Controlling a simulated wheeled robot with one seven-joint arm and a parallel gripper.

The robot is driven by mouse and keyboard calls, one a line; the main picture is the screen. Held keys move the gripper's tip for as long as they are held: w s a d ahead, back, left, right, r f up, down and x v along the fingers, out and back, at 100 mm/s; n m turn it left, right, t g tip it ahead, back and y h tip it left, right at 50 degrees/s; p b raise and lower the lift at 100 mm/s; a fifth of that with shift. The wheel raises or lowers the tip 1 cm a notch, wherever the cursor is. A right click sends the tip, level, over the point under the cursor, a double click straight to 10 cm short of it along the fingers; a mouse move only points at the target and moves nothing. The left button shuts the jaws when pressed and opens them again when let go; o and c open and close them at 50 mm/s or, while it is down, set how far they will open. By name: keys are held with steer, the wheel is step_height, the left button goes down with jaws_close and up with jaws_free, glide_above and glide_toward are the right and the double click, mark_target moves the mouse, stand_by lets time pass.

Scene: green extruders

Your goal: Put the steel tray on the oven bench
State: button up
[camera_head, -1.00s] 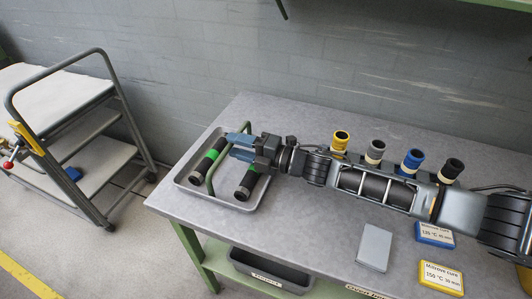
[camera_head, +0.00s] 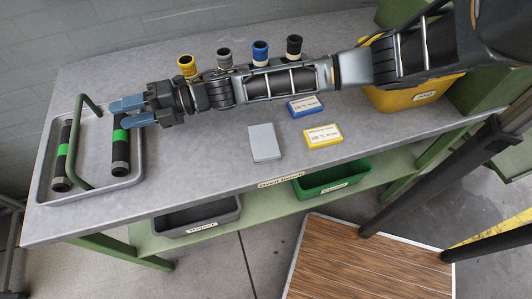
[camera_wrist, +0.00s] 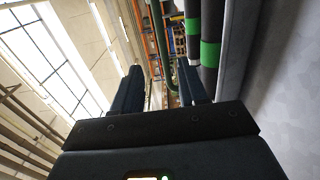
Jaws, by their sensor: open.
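A green bar handle (camera_head: 76,140) rises over the tray. My gripper (camera_head: 128,111) is open and empty, its blue fingertips above the right cylinder and to the right of the handle's top bar. The wrist view shows the spread fingers (camera_wrist: 160,85), with the green handle (camera_wrist: 158,45) beyond the gap and the banded cylinders (camera_wrist: 210,50) at right.
Yellow, grey, blue and black capped cylinders (camera_head: 225,58) stand along the back. A grey block (camera_head: 264,142) and blue and yellow cards (camera_head: 323,135) lie mid-bench. A yellow bin (camera_head: 400,98) stands at the right. Grey (camera_head: 198,218) and green (camera_head: 335,180) bins sit below.

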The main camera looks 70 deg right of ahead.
steer(key=a+r+m+t+h, duration=0.2)
steer(key=a+r+m+t, duration=1)
steer(key=a+r, duration=1.05)
steer(key=s+d+f+m+g+h, duration=0.4)
steer(key=s+f+m, duration=0.35)
steer(key=s, duration=0.45)
steer(key=s+d+f+m+g+h, duration=0.25)
steer(key=s+f+m+h, duration=0.4)
steer(key=s+m, duration=0.35)
steer(key=s+d+f+n+g+y, duration=0.1)
steer(key=s+d, duration=0.3)
steer(key=s, duration=0.5)
steer(key=s+d+f+n+g+y, duration=0.1)
steer(key=s+d+f+n+g, duration=0.1)
steer(key=s, duration=0.7)
steer(key=d+n+g, duration=0.1)
steer(key=d+g, duration=0.1)
steer(key=d, duration=0.1)
steer(key=shift+s, duration=0.2)
